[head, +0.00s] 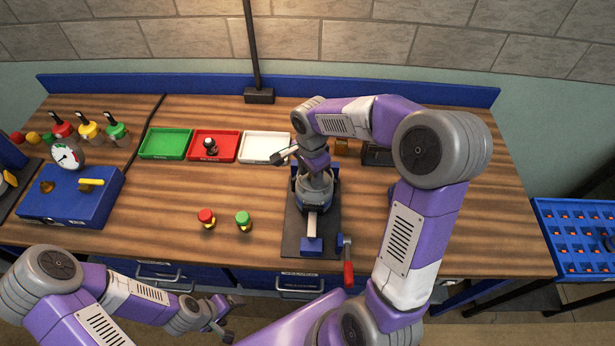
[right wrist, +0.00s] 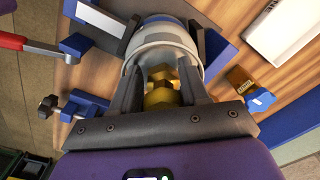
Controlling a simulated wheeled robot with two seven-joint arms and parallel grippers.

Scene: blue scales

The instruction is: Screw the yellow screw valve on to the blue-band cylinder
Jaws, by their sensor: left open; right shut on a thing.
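The cylinder (head: 314,187) stands upright in the vise on the table, partly hidden by my right gripper. In the right wrist view its grey rim (right wrist: 148,42) and blue band (right wrist: 160,19) show. My right gripper (right wrist: 166,78) is shut on a brass-yellow piece, the screw valve (right wrist: 160,98), at the cylinder's top. Whether its thread is engaged cannot be told; its top is mostly hidden between the fingers. In the head view my right gripper (head: 313,163) points down over the cylinder. My left gripper (head: 222,316) is open and empty, low in front of the table edge.
The vise (head: 312,244) has a red handle (head: 348,274) at its front right. Red (head: 206,217) and green (head: 243,220) valves stand left of it. Green (head: 166,143), red (head: 228,156) and white (head: 265,146) trays lie behind.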

